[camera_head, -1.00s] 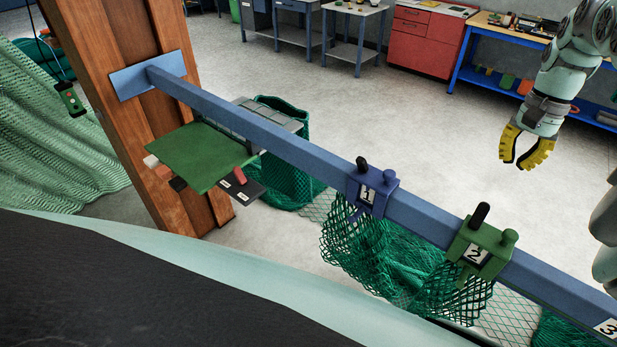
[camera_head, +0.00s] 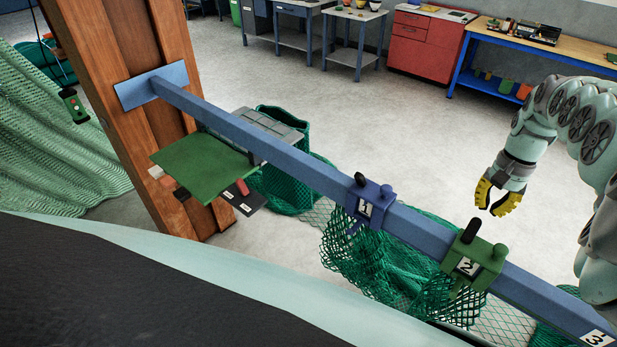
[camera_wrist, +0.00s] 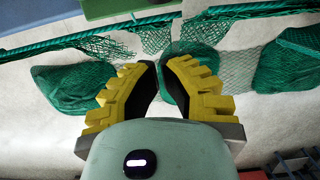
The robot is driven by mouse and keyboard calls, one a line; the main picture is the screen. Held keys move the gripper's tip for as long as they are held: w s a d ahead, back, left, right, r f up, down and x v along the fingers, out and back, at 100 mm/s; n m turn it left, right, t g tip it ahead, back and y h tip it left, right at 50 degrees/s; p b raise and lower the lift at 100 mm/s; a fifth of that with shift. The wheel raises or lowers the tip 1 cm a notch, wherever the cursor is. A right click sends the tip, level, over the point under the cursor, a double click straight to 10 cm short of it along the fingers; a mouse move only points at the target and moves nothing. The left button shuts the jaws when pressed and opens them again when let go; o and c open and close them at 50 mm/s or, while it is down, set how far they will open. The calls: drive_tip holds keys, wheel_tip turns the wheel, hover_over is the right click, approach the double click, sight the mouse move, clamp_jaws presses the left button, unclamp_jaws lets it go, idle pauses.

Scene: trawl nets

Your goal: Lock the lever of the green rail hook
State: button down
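The green rail hook (camera_head: 474,262), labelled 2, sits on the blue rail (camera_head: 300,164) at the right in the head view. Its black lever (camera_head: 471,231) sticks up and leans at an angle. A green net hangs from the hook. My gripper (camera_head: 495,205) has yellow padded fingers and is beyond the rail, above and slightly right of the green hook in the picture, apart from it. In the wrist view my gripper (camera_wrist: 163,88) is open, with a gap between its fingers and nothing held. The lever does not show clearly in the wrist view.
A blue hook (camera_head: 370,203), labelled 1, is left of the green one, and a label 3 (camera_head: 597,338) shows at the lower right. A green board (camera_head: 203,165) is near the wooden post (camera_head: 150,110). Green nets (camera_wrist: 75,87) hang below. Floor beyond the rail is open.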

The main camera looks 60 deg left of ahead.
sight(472, 230)
drive_tip(key=shift+s+d+f+p, duration=0.1)
drive_tip(key=shift+s+d+p, duration=0.15)
drive_tip(key=shift+s+p, duration=1.15)
drive_tip(key=shift+s+d+f+p, duration=0.1)
drive_tip(key=shift+s+d+p, duration=0.25)
drive_tip(key=shift+p, duration=1.9)
drive_tip(key=shift+s+a, duration=0.1)
